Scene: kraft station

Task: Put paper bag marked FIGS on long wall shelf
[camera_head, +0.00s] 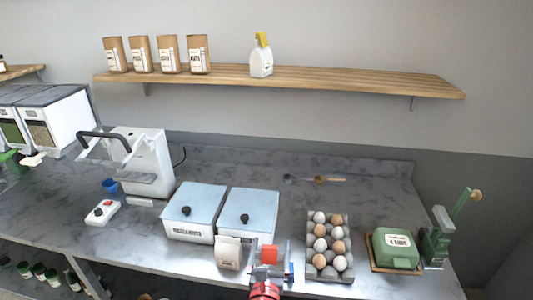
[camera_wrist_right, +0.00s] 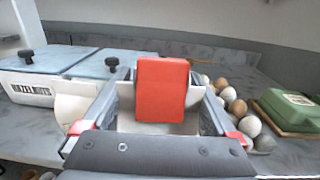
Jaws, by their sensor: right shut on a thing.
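My right gripper (camera_head: 268,268) is low at the front of the counter and also fills the middle of the right wrist view (camera_wrist_right: 162,120). A pale bag with a label (camera_head: 228,252) stands on the counter just left of the gripper. The long wall shelf (camera_head: 350,86) runs across the back wall. Several brown paper bags (camera_head: 168,54) stand at its left end. The word FIGS cannot be read on any bag. My left gripper is not in view.
Two lidded boxes (camera_head: 248,212), an egg tray (camera_head: 312,262), a green box on a board (camera_head: 395,250) and a green stand (camera_head: 437,240) crowd the counter front.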

